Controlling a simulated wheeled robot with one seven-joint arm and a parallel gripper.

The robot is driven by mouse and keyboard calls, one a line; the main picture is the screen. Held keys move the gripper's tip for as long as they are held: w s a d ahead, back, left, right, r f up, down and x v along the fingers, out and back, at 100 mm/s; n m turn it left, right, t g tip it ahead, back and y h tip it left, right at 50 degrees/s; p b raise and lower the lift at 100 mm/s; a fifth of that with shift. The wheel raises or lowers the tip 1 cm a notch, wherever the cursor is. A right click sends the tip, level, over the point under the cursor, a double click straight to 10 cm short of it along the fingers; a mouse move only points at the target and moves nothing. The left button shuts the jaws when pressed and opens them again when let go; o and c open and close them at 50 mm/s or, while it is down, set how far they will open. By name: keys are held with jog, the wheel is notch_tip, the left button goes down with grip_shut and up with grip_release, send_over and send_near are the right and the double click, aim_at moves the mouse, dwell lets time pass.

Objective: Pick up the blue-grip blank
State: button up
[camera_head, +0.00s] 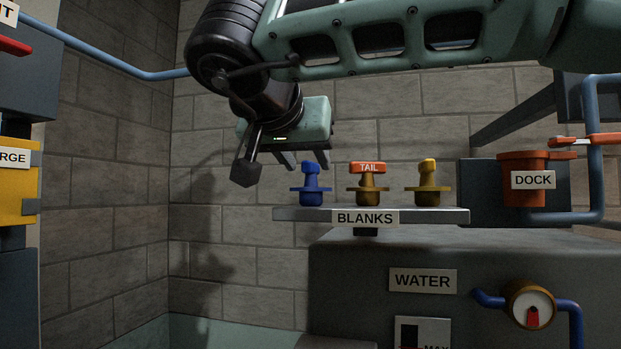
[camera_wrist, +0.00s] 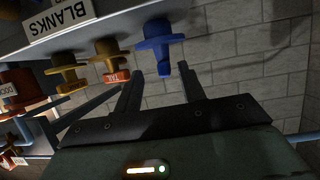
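The blue-grip blank (camera_head: 311,184) stands upright at the left end of the shelf labelled BLANKS (camera_head: 290,214). It also shows in the wrist view (camera_wrist: 158,45), just beyond the fingertips and roughly between their lines. My gripper (camera_head: 303,161) is above and slightly left of the blue blank in the head view, with its fingers pointing down. The fingers do not appear to touch the blank.
A brass blank with an orange TAIL grip (camera_head: 368,182) and a yellow-grip blank (camera_head: 428,182) stand to the right on the same shelf. An orange DOCK fitting (camera_head: 524,193) with blue pipes is farther right. A brick wall (camera_head: 235,270) lies behind; space left of the shelf is clear.

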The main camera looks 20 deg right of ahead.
aim_at(312, 175)
jog(key=shift+x, duration=1.1)
jog(key=p+x, duration=0.1)
jog(key=x, duration=0.1)
jog(key=p+x, duration=0.2)
jog(key=shift+w+a+r, duration=0.1)
jog(key=shift+w, duration=0.3)
jog(key=shift+w+d+f, duration=0.2)
jog(key=shift+w+f, duration=0.05)
grip_shut()
